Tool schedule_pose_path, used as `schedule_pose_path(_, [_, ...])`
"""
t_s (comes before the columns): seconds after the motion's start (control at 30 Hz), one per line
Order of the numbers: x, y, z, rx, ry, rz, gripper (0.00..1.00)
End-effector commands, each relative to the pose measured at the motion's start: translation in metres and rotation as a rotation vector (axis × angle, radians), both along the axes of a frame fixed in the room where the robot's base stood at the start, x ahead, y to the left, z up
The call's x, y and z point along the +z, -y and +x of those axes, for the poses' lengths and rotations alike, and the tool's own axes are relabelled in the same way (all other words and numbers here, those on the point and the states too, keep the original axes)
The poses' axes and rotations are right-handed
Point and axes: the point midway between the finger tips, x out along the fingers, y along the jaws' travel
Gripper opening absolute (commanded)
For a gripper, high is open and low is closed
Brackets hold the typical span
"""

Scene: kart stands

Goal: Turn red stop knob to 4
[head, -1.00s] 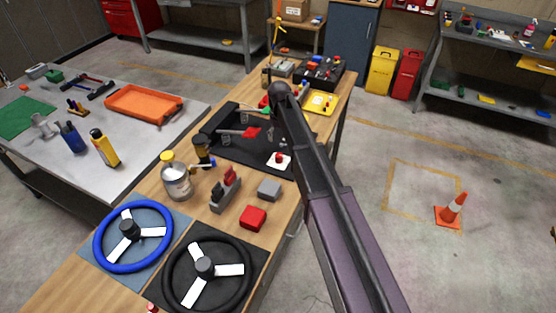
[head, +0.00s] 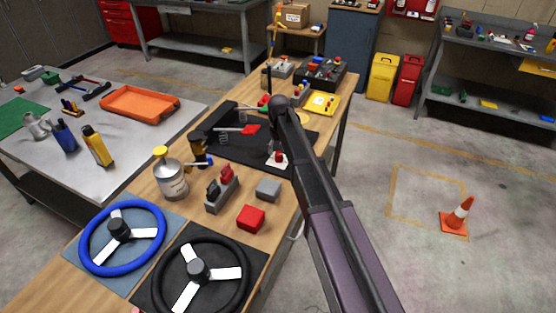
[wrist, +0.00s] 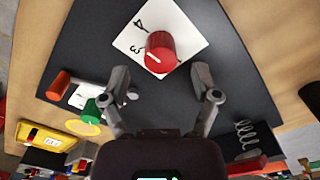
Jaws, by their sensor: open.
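The red knob (wrist: 161,52) stands on a white plate (wrist: 185,28) in the wrist view. The plate shows the numerals 4 and 3, and a short white line marks the knob's top near the 3. My gripper (wrist: 161,75) is open, with one finger to each side below the knob in the picture; I see no contact. In the head view the red knob (head: 279,155) sits at the right edge of the black panel, with a grey part of my gripper just beside it. My arm hides part of the panel.
A green knob (wrist: 95,108) and an orange-red cylinder (wrist: 62,84) lie left of my fingers in the wrist view; a spring (wrist: 247,131) is at the right. A can (head: 172,182), a red block (head: 251,217) and two steering wheels stand nearer on the bench.

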Motion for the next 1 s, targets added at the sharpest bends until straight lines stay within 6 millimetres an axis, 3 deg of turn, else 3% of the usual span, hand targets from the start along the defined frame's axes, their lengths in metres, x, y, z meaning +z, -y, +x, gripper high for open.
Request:
schedule_pose_path(0.1, [-0.014, 0.0, 0.0, 0.0, 0.0, 0.0, 0.79])
schedule_pose_path(0.4, [-0.03, 0.0, 0.0, 0.0, 0.0, 0.0, 0.79])
schedule_pose_path(0.9, [-0.033, 0.0, 0.0, 0.0, 0.0, 0.0, 0.79])
schedule_pose_path(0.93, [-0.033, 0.0, 0.0, 0.0, 0.0, 0.0, 0.76])
schedule_pose_path(1.0, [-0.033, 0.0, 0.0, 0.0, 0.0, 0.0, 0.56])
